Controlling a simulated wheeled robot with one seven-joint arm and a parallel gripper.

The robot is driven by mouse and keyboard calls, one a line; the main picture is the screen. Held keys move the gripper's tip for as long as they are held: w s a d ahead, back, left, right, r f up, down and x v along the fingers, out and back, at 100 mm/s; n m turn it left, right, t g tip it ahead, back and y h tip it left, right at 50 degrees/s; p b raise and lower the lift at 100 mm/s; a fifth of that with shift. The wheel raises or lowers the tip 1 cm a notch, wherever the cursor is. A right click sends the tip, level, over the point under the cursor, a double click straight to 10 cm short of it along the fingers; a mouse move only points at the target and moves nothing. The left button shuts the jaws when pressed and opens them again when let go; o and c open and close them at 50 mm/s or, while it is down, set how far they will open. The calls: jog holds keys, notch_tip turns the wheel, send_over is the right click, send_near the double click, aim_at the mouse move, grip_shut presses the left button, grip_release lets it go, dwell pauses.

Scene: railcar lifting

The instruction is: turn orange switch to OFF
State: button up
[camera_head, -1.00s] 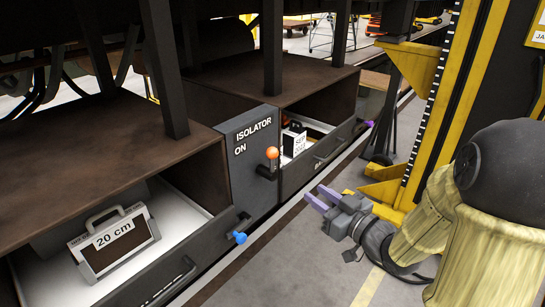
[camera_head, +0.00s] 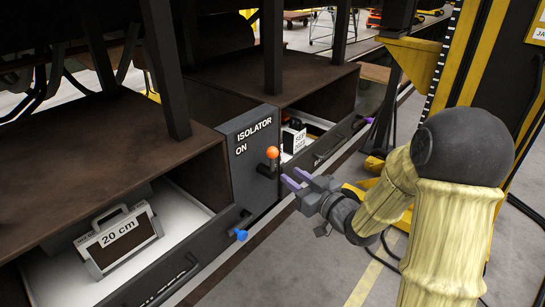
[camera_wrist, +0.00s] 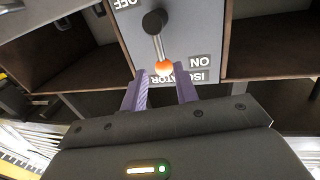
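The orange switch (camera_head: 272,153) is a lever with an orange ball on a dark pivot, on the grey isolator box (camera_head: 245,190). In the head view the ball is up, beside the word ON. In the wrist view the orange ball (camera_wrist: 165,68) lies at the ON end of the panel, and part of the word OFF (camera_wrist: 128,4) shows at the far end. My gripper (camera_head: 296,181) is open, with purple fingers pointing at the box just right of the lever. In the wrist view my gripper (camera_wrist: 162,85) has the ball ahead, between its fingertips in the picture; contact cannot be told.
An open drawer left of the box holds a case marked 20 cm (camera_head: 120,238) and has a blue knob (camera_head: 240,234). Another drawer with a labelled box (camera_head: 294,138) stands to the right. A yellow post (camera_head: 412,65) stands behind my arm.

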aim_at(274, 163)
jog(key=p+x, duration=0.3)
jog(key=x, duration=0.6)
jog(key=shift+w+a, duration=0.1)
jog(key=shift+w, duration=0.05)
jog(key=shift+c, duration=0.4)
grip_shut()
